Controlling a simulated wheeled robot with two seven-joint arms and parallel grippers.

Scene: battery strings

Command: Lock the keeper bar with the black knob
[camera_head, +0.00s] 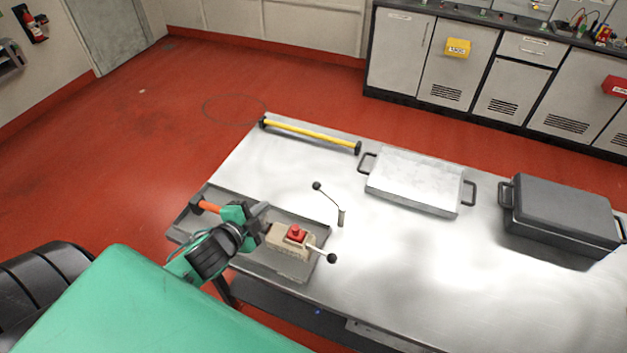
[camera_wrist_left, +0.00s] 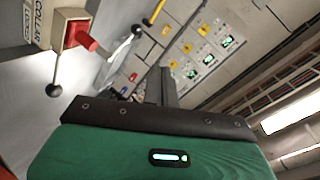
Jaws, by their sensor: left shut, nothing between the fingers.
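A beige box (camera_head: 290,241) with a red block (camera_head: 296,232) on top sits at the tray's right end. A pale rod with a black knob (camera_head: 331,258) sticks out of it to the right. A second black knob (camera_head: 317,186) tops a bent rod on a short post on the table behind. I cannot tell which part is the keeper bar. My left gripper (camera_head: 262,213) is shut and empty, just left of the box. In the left wrist view, the shut fingers (camera_wrist_left: 160,86) point away from the box (camera_wrist_left: 62,28), red block (camera_wrist_left: 80,36) and a black knob (camera_wrist_left: 53,90).
A grey tray (camera_head: 225,253) holds an orange-handled piece (camera_head: 207,207), partly hidden by my gripper. A yellow bar (camera_head: 310,133) lies at the table's back left. A silver lidded box (camera_head: 418,181) and dark grey box (camera_head: 562,215) stand right. The table's front right is clear.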

